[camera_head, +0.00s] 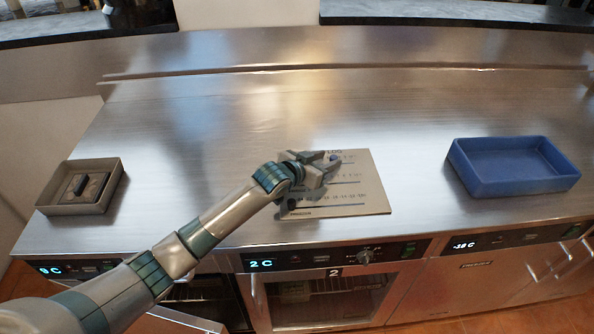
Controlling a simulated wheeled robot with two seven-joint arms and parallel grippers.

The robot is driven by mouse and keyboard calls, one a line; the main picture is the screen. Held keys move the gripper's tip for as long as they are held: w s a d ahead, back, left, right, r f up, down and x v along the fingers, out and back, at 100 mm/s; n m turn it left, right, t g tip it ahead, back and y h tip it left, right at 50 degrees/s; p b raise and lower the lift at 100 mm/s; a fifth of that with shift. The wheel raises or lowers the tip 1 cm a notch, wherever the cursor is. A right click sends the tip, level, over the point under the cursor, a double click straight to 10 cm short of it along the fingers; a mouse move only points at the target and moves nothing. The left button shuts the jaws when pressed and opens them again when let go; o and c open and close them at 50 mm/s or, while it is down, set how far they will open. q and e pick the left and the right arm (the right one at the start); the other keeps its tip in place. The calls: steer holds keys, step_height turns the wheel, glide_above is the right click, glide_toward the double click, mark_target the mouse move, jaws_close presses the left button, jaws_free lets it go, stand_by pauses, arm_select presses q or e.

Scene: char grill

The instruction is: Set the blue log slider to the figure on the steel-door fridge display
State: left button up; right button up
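The log board (372,198) lies flat on the steel counter, with printed scale lines and the word LOG at its top. A small blue slider knob (335,158) shows near its upper edge. My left gripper (330,164) is over the board with its fingertips at the blue knob; I cannot tell whether they grip it. The gripper hides the left part of the board. The middle display (260,264) reads 2 C, above a glass door marked 2. The right display (465,245) reads about -18 C, above a steel front. The left display (50,270) reads about 9 C. My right gripper is not in view.
A grey-brown tray (112,186) with a dark block (82,186) in it stands at the left. An empty blue bin (525,187) stands at the right. The counter behind the board is clear. A door at lower left seems open.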

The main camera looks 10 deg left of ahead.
arm_select(q)
steer(key=b+v, duration=0.3)
steer(key=v, duration=1.2)
steer(key=shift+s+a, duration=0.15)
steer(key=shift+s, duration=0.15)
steer(key=shift+r, duration=0.1)
